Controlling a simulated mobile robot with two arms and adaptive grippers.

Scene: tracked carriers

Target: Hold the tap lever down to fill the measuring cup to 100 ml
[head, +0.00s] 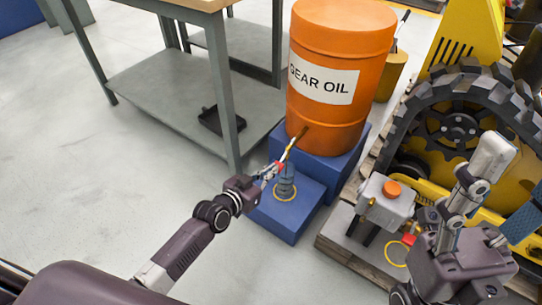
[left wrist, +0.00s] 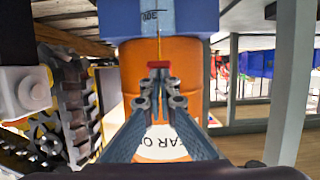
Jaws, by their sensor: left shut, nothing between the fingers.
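The orange gear oil drum (head: 340,70) stands on a blue block, with a thin brass-coloured tap (head: 294,145) at its lower front. A red piece (head: 280,166), which looks like the lever's end, is at the tap. The small blue-grey measuring cup (head: 286,184) stands upright below it, inside a yellow ring. My left gripper (head: 270,173) is shut and empty, its fingertips close to the red piece. In the left wrist view the closed fingertips (left wrist: 159,75) overlap the red piece (left wrist: 158,65); contact is unclear. A thin yellow line runs beyond it. The cup's level is unreadable.
The low blue step (head: 290,228) carries the cup. A grey workbench (head: 150,80) stands to the left, with a black tray on its shelf. A yellow tracked machine (head: 460,110) and a pallet with a grey box (head: 386,203) stand right. Floor at front left is clear.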

